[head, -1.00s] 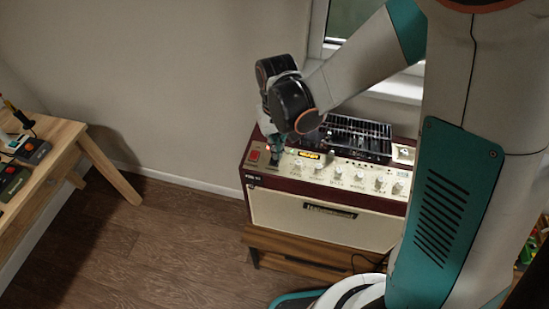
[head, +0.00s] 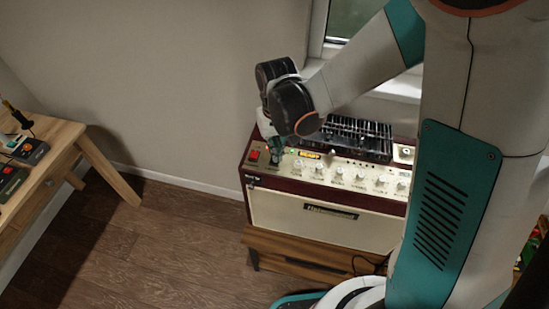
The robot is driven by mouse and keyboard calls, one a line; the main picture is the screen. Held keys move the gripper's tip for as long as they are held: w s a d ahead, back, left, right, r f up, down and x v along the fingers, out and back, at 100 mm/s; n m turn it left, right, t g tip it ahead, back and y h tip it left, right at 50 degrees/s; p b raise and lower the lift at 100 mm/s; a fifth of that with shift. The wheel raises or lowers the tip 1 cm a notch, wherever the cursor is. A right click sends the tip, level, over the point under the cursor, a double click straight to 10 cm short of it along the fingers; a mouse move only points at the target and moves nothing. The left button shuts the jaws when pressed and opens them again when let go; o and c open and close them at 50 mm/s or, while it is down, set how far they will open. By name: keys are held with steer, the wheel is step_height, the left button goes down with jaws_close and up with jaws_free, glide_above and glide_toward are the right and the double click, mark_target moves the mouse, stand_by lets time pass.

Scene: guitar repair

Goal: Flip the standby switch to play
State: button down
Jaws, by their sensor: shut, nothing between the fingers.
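The amplifier (head: 290,210), maroon with a cream front, stands on a low wooden stand. A red switch (head: 254,155) sits at the left end of its top control panel. A lit yellow display reading READY (head: 309,154) is to the right of it. My gripper (head: 275,161) is shut and empty, pointing down over the panel between the red switch and the display. The fingertips are at or just above the panel; contact cannot be told. The standby switch itself cannot be made out and may be hidden behind my gripper.
Several knobs (head: 359,176) line the panel to the right of the display. A black slotted unit (head: 350,137) lies on the amplifier's top behind them. A wooden workbench (head: 62,135) with pedals stands at the left. The floor between is clear.

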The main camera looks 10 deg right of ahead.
steer(key=shift+f, duration=0.15)
steer(key=shift+r+p, duration=2.2)
steer(key=shift+r, duration=1.4)
steer(key=shift+d, duration=0.1)
